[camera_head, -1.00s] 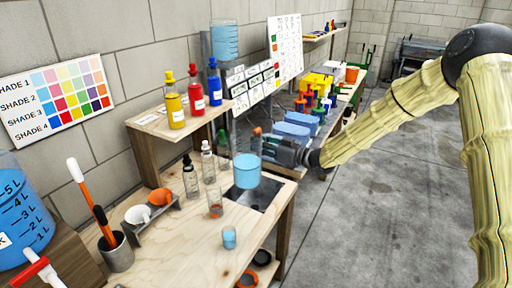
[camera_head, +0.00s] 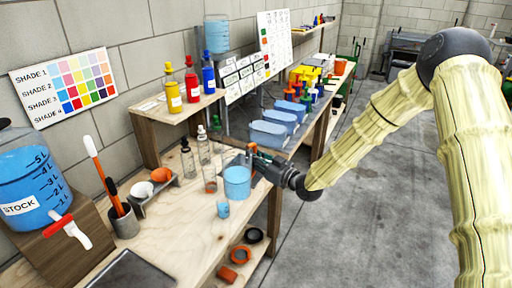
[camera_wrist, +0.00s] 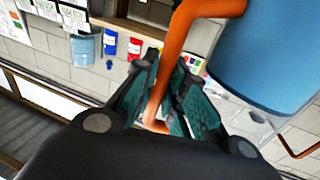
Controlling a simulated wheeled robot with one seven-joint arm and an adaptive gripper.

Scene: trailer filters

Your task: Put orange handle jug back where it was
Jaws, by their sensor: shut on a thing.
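The jug (camera_head: 237,184) is a clear vessel with pale blue liquid and an orange handle. My gripper (camera_head: 268,167) comes from the right and is shut on the orange handle. In the wrist view, the teal finger pads of my gripper (camera_wrist: 172,105) close around the orange handle (camera_wrist: 173,62), and the blue jug body (camera_wrist: 265,55) fills the upper right.
Clear bottles (camera_head: 188,160) stand just left of the jug. A holder (camera_head: 152,193) with white and orange cups and a stock tank (camera_head: 35,185) are further left. Blue bins (camera_head: 268,133) stand behind. Orange rings (camera_head: 228,274) lie on the lower shelf. The front middle of the bench is bare.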

